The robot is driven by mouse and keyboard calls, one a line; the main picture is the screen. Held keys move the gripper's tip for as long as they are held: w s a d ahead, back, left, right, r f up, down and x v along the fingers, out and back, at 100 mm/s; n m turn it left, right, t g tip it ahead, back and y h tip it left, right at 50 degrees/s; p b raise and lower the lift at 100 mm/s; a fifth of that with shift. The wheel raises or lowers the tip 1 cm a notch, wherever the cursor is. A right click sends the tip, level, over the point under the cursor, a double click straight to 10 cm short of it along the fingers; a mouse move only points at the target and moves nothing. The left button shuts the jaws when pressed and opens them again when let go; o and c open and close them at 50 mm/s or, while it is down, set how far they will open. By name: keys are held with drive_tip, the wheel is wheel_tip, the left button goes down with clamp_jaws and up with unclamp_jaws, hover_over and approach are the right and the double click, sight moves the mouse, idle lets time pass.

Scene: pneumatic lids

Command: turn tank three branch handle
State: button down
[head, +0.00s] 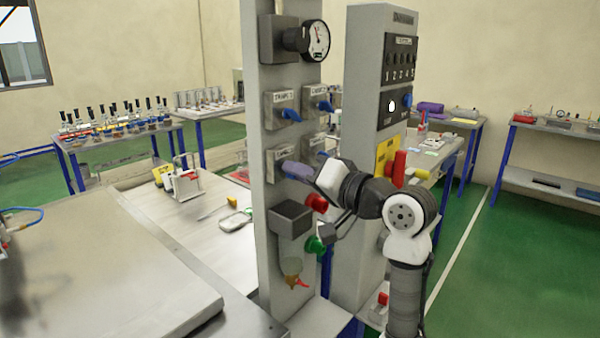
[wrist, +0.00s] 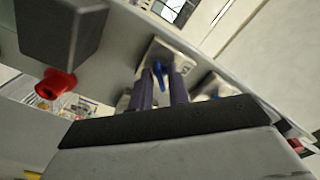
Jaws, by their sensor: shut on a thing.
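A grey upright panel (head: 258,130) carries several branch valves with blue handles. My gripper (head: 290,168) reaches in from the right, its purple fingers at the lower left valve (head: 281,153), whose label is too small to read surely. In the wrist view, my gripper (wrist: 160,85) is shut on that valve's blue handle (wrist: 158,70), which shows between the two fingers. In the head view, the fingers hide this handle. The upper left blue handle (head: 291,115) and upper right blue handle (head: 325,105) are clear of my gripper.
A gauge (head: 316,41) sits at the panel's top. Below my gripper are a dark box (head: 290,218), a red fitting (head: 316,203) and a green fitting (head: 315,244). A second column (head: 360,60) with switches stands close behind on the right. A bench (head: 130,260) lies left.

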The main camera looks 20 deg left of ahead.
drive_tip(key=c, duration=1.6)
unclamp_jaws()
drive_tip(key=shift+d, duration=0.1)
drive_tip(key=b+v, duration=0.4)
drive_tip(key=v, duration=0.9)
drive_tip(key=shift+d, duration=0.35)
drive_tip(key=shift+s, duration=0.1)
